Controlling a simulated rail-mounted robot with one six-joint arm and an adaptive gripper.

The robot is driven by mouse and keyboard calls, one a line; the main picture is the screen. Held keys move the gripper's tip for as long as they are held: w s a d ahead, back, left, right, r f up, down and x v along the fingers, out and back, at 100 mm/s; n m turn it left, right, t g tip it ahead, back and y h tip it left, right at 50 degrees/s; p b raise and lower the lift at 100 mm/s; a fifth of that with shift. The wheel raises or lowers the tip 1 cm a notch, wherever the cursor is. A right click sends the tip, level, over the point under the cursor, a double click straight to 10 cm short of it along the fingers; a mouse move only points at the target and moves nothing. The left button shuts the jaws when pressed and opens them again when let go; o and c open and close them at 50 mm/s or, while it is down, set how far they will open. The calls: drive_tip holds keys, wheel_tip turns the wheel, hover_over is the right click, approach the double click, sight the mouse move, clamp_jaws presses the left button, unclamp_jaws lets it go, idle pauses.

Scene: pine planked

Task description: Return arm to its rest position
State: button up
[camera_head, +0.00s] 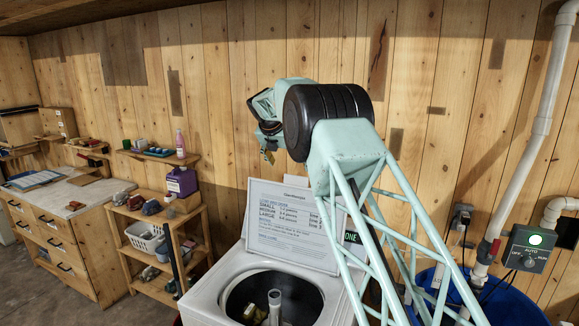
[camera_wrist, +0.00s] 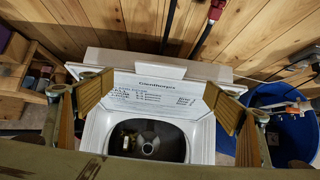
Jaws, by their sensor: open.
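My gripper (camera_head: 269,152) hangs in the air at the end of my raised arm, above and behind the white top-loading washer (camera_head: 210,296), as far as the body view shows. In the wrist view my gripper (camera_wrist: 157,100) has its two tan finger pads wide apart with nothing between them. The washer's lid (camera_head: 292,222) is up, with printed instructions on its underside. The open tub (camera_wrist: 148,140) shows below the fingers, with a pale central post (camera_head: 274,305). A small yellowish item (camera_head: 252,314) lies in the tub; I cannot tell what it is.
A blue barrel (camera_wrist: 272,115) stands to the right. Pipes and a switch box (camera_head: 529,250) are on the plank wall at right.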

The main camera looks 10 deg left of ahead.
idle(0.3)
